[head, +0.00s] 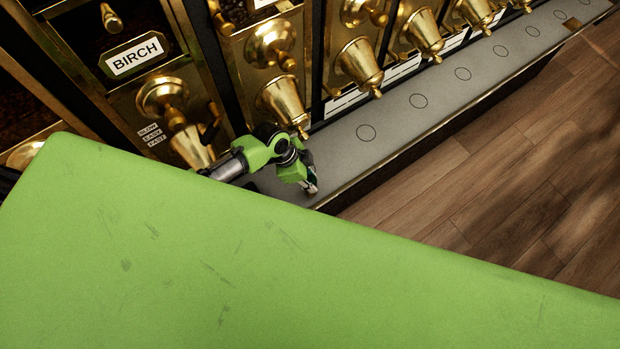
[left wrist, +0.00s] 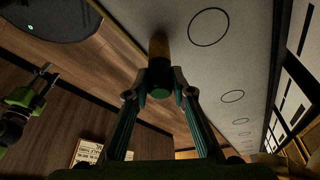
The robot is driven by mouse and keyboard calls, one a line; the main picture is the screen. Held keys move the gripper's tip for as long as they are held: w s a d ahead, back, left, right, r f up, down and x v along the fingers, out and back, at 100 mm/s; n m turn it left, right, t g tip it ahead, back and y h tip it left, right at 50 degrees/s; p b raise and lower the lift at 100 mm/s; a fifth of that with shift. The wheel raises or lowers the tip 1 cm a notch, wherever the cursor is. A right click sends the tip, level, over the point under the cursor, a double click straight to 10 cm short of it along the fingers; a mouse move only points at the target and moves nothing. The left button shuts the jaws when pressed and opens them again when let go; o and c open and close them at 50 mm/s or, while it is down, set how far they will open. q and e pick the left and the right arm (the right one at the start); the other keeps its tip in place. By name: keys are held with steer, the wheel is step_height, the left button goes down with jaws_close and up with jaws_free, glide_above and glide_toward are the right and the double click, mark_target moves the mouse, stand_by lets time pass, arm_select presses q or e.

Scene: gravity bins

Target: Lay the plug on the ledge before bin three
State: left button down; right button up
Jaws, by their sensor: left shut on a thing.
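My left gripper (head: 308,187) is over the near left end of the grey ledge (head: 392,117). In the left wrist view, its fingertips (left wrist: 161,88) are closed on the plug (left wrist: 158,50), a short cylinder with a brass-brown body and a dark green end towards the camera. The plug is mostly hidden in the head view. The ledge (left wrist: 185,25) also shows there, with outlined circles along it. Brass bins stand in a row behind the ledge; I see no numbers, so I cannot tell which is bin three.
Brass spouts (head: 359,64) hang close above the ledge's back side. A bin at the left bears a BIRCH sign (head: 134,56). The ledge between is clear. Wooden floor (head: 490,170) lies beyond its front edge.

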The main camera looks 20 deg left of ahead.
arm_select(q)
steer(key=shift+f+b, duration=0.3)
steer(key=shift+f, duration=0.1)
steer(key=c, duration=1.7)
jaws_free()
steer(key=v, duration=1.2)
